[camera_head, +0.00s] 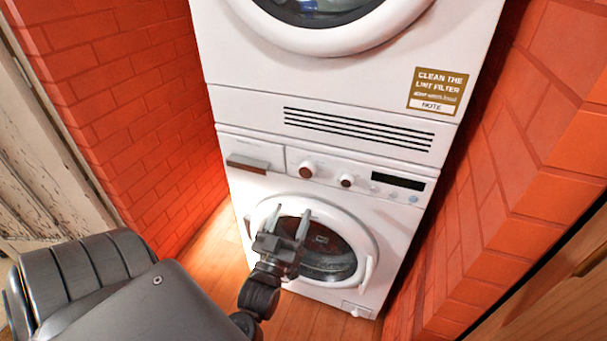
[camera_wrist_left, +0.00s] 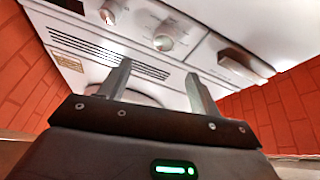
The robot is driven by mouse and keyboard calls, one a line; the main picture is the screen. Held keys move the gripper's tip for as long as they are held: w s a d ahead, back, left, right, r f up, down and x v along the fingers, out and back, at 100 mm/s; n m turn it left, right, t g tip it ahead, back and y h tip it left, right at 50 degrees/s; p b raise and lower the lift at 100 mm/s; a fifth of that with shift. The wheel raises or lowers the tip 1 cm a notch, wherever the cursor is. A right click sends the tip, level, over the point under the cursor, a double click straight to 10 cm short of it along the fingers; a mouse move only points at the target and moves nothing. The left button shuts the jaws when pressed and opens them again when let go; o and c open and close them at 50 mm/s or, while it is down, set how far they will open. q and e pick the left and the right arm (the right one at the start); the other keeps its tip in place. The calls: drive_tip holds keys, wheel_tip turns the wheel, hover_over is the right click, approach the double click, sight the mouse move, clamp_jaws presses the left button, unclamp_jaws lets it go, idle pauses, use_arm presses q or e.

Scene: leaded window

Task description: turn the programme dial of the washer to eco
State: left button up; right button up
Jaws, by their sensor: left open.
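The washer (camera_head: 235,200) is the lower white machine, with a round door and a control panel. Two round dials with brownish faces sit on its panel: a larger left dial (camera_head: 307,170) and a smaller right dial (camera_head: 347,181). Their markings are too small to read, so I cannot tell which is the programme dial. In the left wrist view the larger dial (camera_wrist_left: 163,42) and the smaller one (camera_wrist_left: 110,12) show beyond the fingers. My left gripper (camera_head: 291,212) is open and empty, in front of the washer door and lower in the picture than the dials; it also shows in the left wrist view (camera_wrist_left: 157,70).
A dryer (camera_head: 245,85) with a vent grille is stacked above the washer. A drawer handle (camera_head: 248,163) lies left of the dials, and a dark display (camera_head: 398,181) right of them. Brick walls (camera_head: 130,90) stand close on both sides. The wooden floor (camera_head: 215,265) is clear.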

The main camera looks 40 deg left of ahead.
sight(305, 175)
use_arm(q)
drive_tip(key=shift+g, duration=0.3)
drive_tip(key=x, duration=1)
drive_tip(key=shift+w+a+f, duration=0.15)
drive_tip(key=shift+w+a, duration=0.25)
use_arm(e)
drive_tip(key=shift+s+d+f+g, duration=0.2)
drive_tip(key=shift+s+f+g, duration=0.6)
drive_tip(key=shift+s+f, duration=0.25)
drive_tip(key=shift+r, duration=0.1)
use_arm(q)
drive_tip(key=shift+p, duration=0.3)
drive_tip(key=c, duration=1)
